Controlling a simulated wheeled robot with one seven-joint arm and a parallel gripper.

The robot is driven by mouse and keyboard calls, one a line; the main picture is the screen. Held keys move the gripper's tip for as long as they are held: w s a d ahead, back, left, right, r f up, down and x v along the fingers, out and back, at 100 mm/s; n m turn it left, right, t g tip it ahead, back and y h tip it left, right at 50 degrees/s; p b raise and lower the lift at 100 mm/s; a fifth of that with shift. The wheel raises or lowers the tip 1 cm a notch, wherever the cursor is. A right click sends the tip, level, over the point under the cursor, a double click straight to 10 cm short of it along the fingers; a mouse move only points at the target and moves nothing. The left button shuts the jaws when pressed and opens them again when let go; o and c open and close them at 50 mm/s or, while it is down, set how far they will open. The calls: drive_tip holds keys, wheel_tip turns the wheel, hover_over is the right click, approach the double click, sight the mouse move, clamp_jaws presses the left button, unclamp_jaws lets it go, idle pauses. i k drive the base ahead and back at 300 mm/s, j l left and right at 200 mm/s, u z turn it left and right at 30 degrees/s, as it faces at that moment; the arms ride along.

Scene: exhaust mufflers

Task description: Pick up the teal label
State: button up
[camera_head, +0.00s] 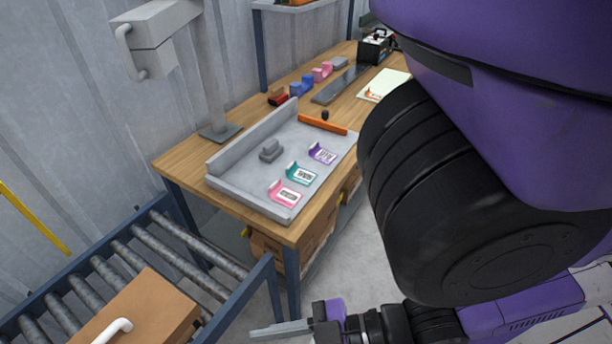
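The teal label (301,175) lies in the grey tray (235,192) on the wooden workbench. It has a white printed face and a raised teal back edge. It sits between a pink label (284,194) in front and a purple label (322,154) behind, apart from both. My gripper (282,329) is at the bottom of the view, low and in front of the bench, well away from the label. I see it from the side, so the gap between its fingers does not show. Nothing is visible in its grip.
A grey block (270,150) stands in the tray and an orange bar (323,124) lies at its far edge. A roller conveyor (180,235) with a cardboard box (150,305) is at lower left. A grey post stand (220,131) rises at the bench's left.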

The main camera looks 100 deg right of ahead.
sight(300, 175)
drive_tip(key=k+z, duration=0.2)
drive_tip(key=z, duration=0.25)
drive_tip(key=k+z, duration=0.2)
drive_tip(key=z, duration=1.05)
drive_tip(key=k+j+z, duration=0.1)
drive_tip(key=k+j, duration=0.1)
drive_tip(key=j, duration=0.05)
